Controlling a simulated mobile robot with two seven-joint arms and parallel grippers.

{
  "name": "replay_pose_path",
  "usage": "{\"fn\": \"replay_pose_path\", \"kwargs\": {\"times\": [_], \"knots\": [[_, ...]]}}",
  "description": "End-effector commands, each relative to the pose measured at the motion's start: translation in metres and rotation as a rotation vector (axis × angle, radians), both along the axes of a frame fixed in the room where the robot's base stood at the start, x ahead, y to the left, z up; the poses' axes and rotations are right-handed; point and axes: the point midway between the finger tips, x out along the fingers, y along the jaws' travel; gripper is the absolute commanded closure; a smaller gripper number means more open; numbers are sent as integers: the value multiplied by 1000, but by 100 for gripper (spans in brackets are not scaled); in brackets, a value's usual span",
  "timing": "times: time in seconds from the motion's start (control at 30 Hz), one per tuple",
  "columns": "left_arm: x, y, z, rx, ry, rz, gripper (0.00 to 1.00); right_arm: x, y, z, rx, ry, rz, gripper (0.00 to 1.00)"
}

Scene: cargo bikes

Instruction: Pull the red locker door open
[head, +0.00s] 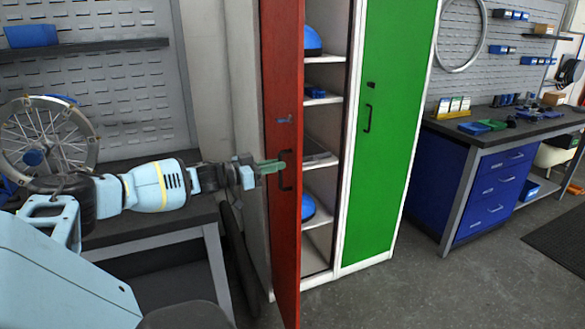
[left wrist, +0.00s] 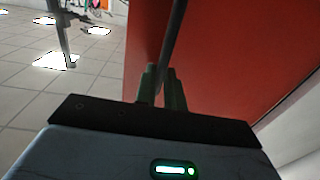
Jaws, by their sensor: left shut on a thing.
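The red locker door (head: 281,80) stands swung open in the head view, seen at a steep angle, with the locker's shelves showing to its right. Its dark handle (head: 286,178) is on the door's face at mid-height. My left gripper (head: 283,167) reaches in from the left and is shut on the handle. In the left wrist view the handle (left wrist: 174,45) runs as a dark bar between the green fingers (left wrist: 162,88), with the red door (left wrist: 230,60) close beside them. My right gripper is not in view.
Inside the locker are white shelves (head: 322,99) with blue helmets (head: 307,207). A closed green door (head: 385,120) is to the right. A workbench (head: 130,235) with a wheel (head: 48,137) is at left. A blue drawer bench (head: 490,190) stands at right. The floor in front is clear.

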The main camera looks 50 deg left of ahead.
Motion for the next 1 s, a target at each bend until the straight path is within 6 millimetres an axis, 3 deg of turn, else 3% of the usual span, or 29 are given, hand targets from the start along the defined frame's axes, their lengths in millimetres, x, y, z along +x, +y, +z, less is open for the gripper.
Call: {"fn": "replay_pose_path", "kwargs": {"times": [0.03,0.3,0.93,0.97,1.0], "knots": [[-6,21,9,8,-5,23,100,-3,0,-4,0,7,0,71],[-27,36,11,7,-9,-60,100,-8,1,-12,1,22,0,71],[-36,42,13,9,-14,-97,100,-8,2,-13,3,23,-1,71],[-36,42,13,9,-14,-97,88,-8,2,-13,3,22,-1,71],[-36,42,13,9,-13,-97,83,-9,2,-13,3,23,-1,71]]}}
